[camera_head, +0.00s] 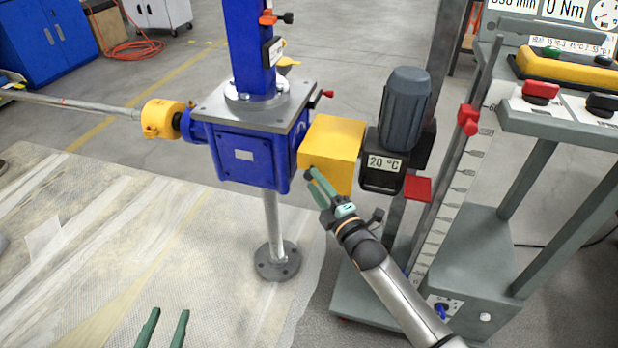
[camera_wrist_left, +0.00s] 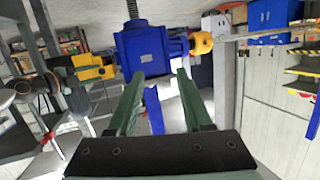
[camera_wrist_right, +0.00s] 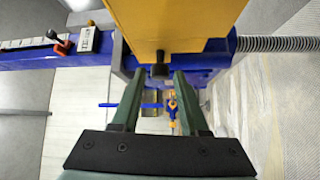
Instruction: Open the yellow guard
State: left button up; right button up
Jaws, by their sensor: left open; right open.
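The yellow guard (camera_head: 333,150) is a box between the blue gearbox (camera_head: 245,145) and the dark motor (camera_head: 404,110). It also shows in the left wrist view (camera_wrist_left: 90,67) and fills the top of the right wrist view (camera_wrist_right: 175,22). A small dark knob (camera_wrist_right: 159,70) sits at the guard's edge. My right gripper (camera_head: 311,173) is open at the guard's lower front corner; in its wrist view the knob lies between and just beyond the fingertips, not visibly gripped. My left gripper (camera_head: 163,316) is open and empty, low over the floor sheet, away from the guard.
A yellow coupling (camera_head: 163,119) and a long shaft extend left from the gearbox. A steel post with a round flange (camera_head: 277,260) stands below it. A grey frame with a scale, a red clamp (camera_head: 468,119) and a control panel (camera_head: 560,72) stands right.

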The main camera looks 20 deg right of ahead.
aim_at(312, 178)
pick_arm(q)
jog(key=r, duration=0.2)
jog(key=r+t, duration=0.1)
jog(key=w+r+m+t+h, duration=0.1)
jog(key=r, duration=0.1)
jog(key=shift+d+r+b, duration=0.1)
jog(key=shift+r+b, duration=0.25)
pick_arm(e)
jog(key=x, duration=0.3)
jog(key=shift+w+a, duration=0.1)
jog(key=shift+w, duration=0.25)
jog(key=shift+c, duration=0.3)
pick_arm(q)
jog(key=shift+t, duration=0.3)
pick_arm(e)
grip_shut()
